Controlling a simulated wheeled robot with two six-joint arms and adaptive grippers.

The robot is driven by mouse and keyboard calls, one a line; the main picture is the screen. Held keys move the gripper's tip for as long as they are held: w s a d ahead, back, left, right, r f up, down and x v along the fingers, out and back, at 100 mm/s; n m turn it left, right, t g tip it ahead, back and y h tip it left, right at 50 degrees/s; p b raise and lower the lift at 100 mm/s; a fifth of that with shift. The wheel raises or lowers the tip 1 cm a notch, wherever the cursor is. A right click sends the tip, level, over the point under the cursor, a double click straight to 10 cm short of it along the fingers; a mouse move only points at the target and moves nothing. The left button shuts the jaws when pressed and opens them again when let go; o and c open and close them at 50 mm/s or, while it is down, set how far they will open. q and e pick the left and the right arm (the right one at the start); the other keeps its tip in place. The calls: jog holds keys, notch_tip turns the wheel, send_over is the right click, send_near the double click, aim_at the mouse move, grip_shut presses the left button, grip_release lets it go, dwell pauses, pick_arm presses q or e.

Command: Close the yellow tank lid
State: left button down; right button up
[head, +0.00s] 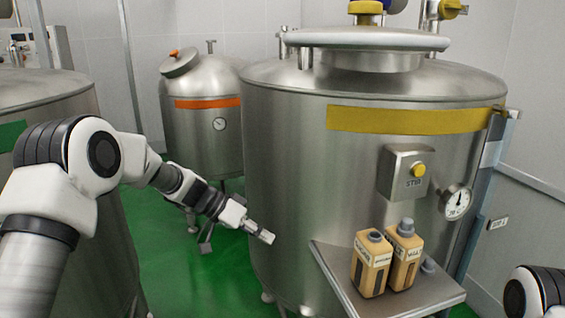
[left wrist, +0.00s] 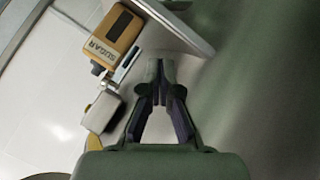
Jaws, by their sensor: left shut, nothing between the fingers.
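The yellow tank (head: 340,190) is the large steel one with a yellow band (head: 405,120) around its upper wall. Its round steel lid (head: 365,39) lies roughly level over the neck (head: 372,61) on top, with a yellow knob (head: 366,8) above it. I cannot tell whether the lid is fully seated. My left gripper (head: 264,237) is shut and empty, low in front of the tank's left side and well below the lid. Its closed fingers also show in the left wrist view (left wrist: 160,98). My right gripper is out of view.
A small shelf (head: 335,287) on the tank's front holds two tan bottles (head: 370,265); one labelled SUGAR shows in the left wrist view (left wrist: 104,38). A stir button box (head: 405,172) and a gauge (head: 456,202) are above it. An orange-banded tank (head: 205,135) stands behind left.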

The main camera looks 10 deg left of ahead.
pick_arm(q)
notch_tip(320, 180, up, 14)
jog(key=w+a+f+m+t+h+b, duration=0.1)
jog(key=w+t+h, duration=0.1)
jog(key=w, duration=0.1)
jog(key=m+t+h+b, duration=0.3)
jog(key=m+t, duration=0.1)
jog(key=t, duration=0.1)
send_near(294, 37)
jog(key=shift+y, duration=0.3)
jog(key=p+x, duration=0.6)
jog(key=shift+w+d+r+p, duration=0.1)
jog(key=shift+d+r+p, duration=0.2)
jog(key=shift+r, duration=0.05)
jog(key=shift+w+d+f, duration=0.15)
jog(key=shift+w+d, duration=0.15)
jog(key=shift+s+a, duration=0.1)
jog(key=shift+s, duration=0.05)
